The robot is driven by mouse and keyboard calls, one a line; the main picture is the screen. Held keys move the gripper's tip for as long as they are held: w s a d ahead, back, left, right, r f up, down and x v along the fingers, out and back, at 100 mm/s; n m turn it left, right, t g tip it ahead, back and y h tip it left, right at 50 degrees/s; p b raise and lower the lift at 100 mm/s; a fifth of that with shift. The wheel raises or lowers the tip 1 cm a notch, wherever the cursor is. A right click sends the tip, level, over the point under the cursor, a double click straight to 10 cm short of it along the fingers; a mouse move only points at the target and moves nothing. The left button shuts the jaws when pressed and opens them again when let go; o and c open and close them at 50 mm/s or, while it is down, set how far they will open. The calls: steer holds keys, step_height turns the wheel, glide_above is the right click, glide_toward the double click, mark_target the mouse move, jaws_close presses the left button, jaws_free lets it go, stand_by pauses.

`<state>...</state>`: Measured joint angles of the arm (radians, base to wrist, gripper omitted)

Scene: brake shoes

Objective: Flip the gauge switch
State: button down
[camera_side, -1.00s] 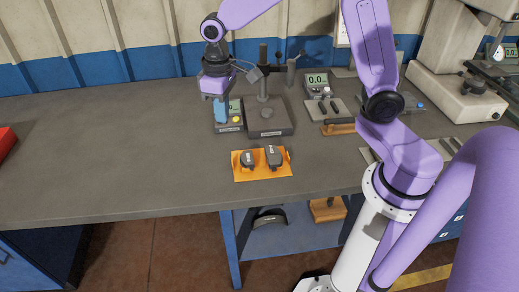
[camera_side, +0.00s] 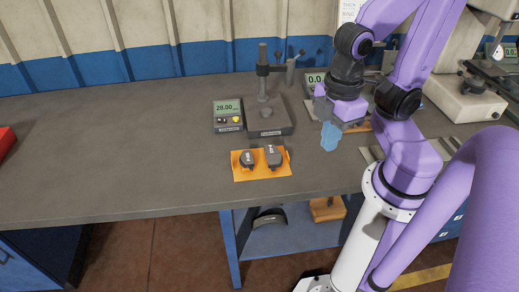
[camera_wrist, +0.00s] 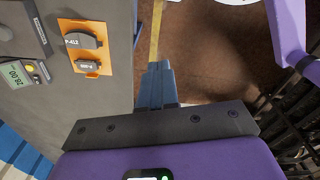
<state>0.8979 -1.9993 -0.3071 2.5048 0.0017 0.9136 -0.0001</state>
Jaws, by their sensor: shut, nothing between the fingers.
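A grey gauge box (camera_side: 228,127) sits on the bench left of a stand, its lit green display (camera_side: 228,109) reading about 28.00. It has a yellow knob (camera_side: 236,119) and a small dark control beside it; which way any switch lever points is too small to tell. The gauge also shows at the left edge of the wrist view (camera_wrist: 24,73). My gripper (camera_side: 329,137), with blue fingers, is to the right of the gauge and stand, above the bench and apart from both. Its fingers (camera_wrist: 158,72) are closed together and empty.
An orange plate (camera_side: 262,173) with two dark blocks lies in front of the gauge. A measuring stand (camera_side: 267,118) stands right of it. A second gauge (camera_side: 314,78) is partly hidden behind my arm. A red box (camera_side: 5,141) is far left; the bench between is clear.

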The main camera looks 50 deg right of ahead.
steer(key=w+a+r+n, duration=0.1)
steer(key=w+a+n, duration=0.3)
steer(key=w, duration=0.7)
steer(key=n+t+y, duration=0.1)
steer(key=n, duration=0.9)
glide_above(217, 121)
steer(key=s+d, duration=0.2)
steer(key=s, duration=0.1)
step_height(217, 121, down, 7)
steer(key=shift+w, duration=0.15)
steer(key=f, duration=0.4)
steer(key=w+a+f, duration=0.1)
steer(key=f, duration=0.4)
steer(key=a+f, duration=0.1)
steer(key=f, duration=0.3)
steer(key=shift+w+f, duration=0.3)
steer(key=shift+w, duration=0.1)
